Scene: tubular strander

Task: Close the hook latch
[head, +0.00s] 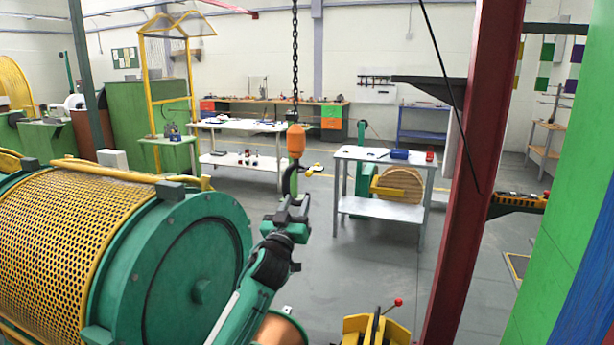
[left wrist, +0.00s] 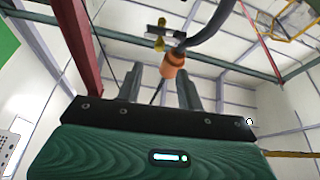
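A dark crane hook (head: 290,183) hangs under an orange block (head: 296,140) on a chain (head: 295,60). My left gripper (head: 294,203) is raised just below the hook, fingers apart and empty. In the left wrist view, the orange block (left wrist: 173,66) shows in line with the gap between the two fingers (left wrist: 160,88). The grey hook curve (left wrist: 212,25) and the yellow latch fitting (left wrist: 158,43) lie beyond the fingertips, with no visible contact. My right gripper is not in view.
A green drum machine with yellow mesh (head: 75,255) fills the left. A white table (head: 385,157) stands right of the hook, and a red column (head: 475,150) stands farther right. A yellow part with a red-knobbed lever (head: 375,328) is at the bottom. Open floor lies behind the hook.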

